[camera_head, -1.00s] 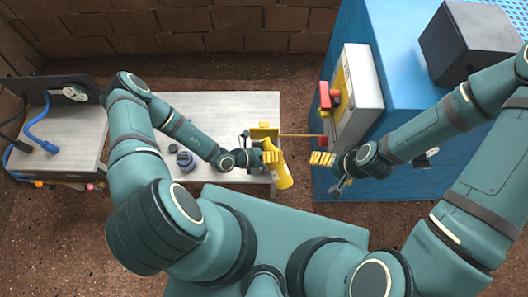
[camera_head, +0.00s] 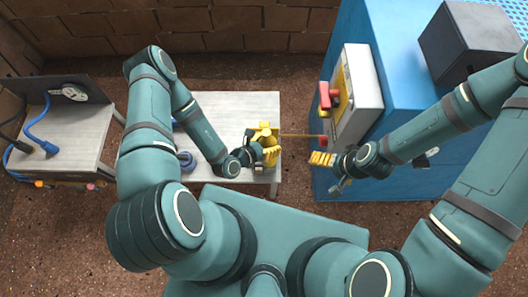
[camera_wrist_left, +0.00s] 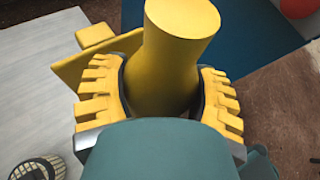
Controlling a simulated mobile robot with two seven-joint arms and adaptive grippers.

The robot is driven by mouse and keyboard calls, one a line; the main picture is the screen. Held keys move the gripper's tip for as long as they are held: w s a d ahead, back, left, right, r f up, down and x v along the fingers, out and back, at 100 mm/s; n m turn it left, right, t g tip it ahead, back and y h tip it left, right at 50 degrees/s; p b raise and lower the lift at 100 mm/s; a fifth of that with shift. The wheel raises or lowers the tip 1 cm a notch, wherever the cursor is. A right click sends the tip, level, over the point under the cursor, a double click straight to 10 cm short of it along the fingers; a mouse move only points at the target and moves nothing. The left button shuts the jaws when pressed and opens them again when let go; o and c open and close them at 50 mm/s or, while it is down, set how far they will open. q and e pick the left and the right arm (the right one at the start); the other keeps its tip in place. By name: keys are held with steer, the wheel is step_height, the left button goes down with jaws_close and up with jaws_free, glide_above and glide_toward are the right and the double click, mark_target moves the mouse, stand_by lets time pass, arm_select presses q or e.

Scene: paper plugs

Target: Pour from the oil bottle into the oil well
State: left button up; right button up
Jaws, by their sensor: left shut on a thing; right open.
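The yellow bottle (camera_wrist_left: 170,65) is held between the yellow fingers of my left gripper (camera_wrist_left: 163,90), its round end towards the wrist camera. In the head view my left gripper (camera_head: 267,153) is over the right edge of the grey table, beside a yellow bracket-like part (camera_head: 264,131). That part also shows as a flat yellow plate (camera_wrist_left: 75,68) behind the bottle in the left wrist view. I cannot make out the oil well's opening or the bottle's spout. My right gripper (camera_head: 322,158) is open and empty, near the blue cabinet.
The grey table (camera_head: 235,105) carries a dark blue round part (camera_head: 187,160). A thin rod (camera_head: 300,135) extends right from the yellow part. A blue cabinet (camera_head: 385,40) with a grey box (camera_head: 365,85) and red handle stands right. Another bench (camera_head: 75,150) with cables stands left.

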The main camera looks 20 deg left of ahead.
mark_target(263, 138)
arm_select(q)
steer(key=shift+w+a+f+m+t+y, duration=0.2)
steer(key=shift+w+a+m+t+y, duration=0.1)
steer(key=shift+w+a+m+t, duration=0.15)
steer(key=shift+s+r, duration=0.1)
step_height(263, 138, up, 4)
steer(key=p, duration=0.4)
stand_by(0.3)
